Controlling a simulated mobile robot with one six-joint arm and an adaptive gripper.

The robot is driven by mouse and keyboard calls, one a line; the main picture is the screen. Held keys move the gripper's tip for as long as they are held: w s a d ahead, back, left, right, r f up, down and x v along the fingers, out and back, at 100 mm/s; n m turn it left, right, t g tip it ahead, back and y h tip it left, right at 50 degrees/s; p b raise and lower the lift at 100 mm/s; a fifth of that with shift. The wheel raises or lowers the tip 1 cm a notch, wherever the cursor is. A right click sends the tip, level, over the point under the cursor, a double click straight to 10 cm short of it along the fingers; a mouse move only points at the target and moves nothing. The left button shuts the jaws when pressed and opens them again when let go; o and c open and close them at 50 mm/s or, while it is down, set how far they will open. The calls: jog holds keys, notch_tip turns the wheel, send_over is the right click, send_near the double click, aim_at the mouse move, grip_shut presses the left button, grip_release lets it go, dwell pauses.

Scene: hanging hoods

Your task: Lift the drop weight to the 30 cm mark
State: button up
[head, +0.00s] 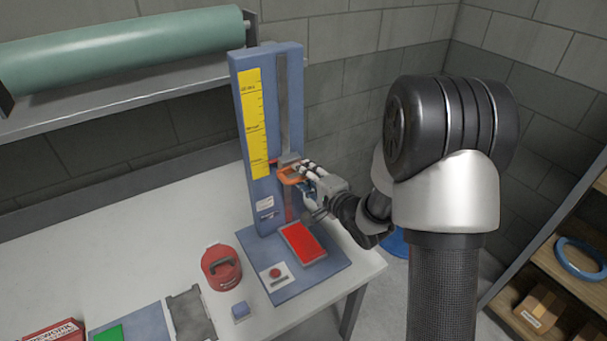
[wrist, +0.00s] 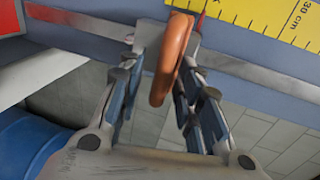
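The drop weight (head: 288,159) sits low on the slotted rail of the blue upright tower, with a red pointer near the bottom of the yellow scale (head: 253,120). Its orange loop handle (head: 289,176) sticks out toward my gripper (head: 304,172). In the wrist view the handle (wrist: 172,60) stands between the fingers of my gripper (wrist: 165,65). It is close to the right finger, with a gap to the left one. The 30 cm mark (wrist: 303,20) shows to the right in the wrist view, well away from the red pointer (wrist: 201,18).
A red round container (head: 221,268) and a small blue block (head: 240,312) stand on the white table (head: 130,250). A green roll (head: 120,50) is on a shelf behind.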

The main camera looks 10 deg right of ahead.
jog(key=c, duration=0.7)
jog(key=shift+s+f, duration=0.1)
grip_shut()
jog(key=shift+f, duration=0.1)
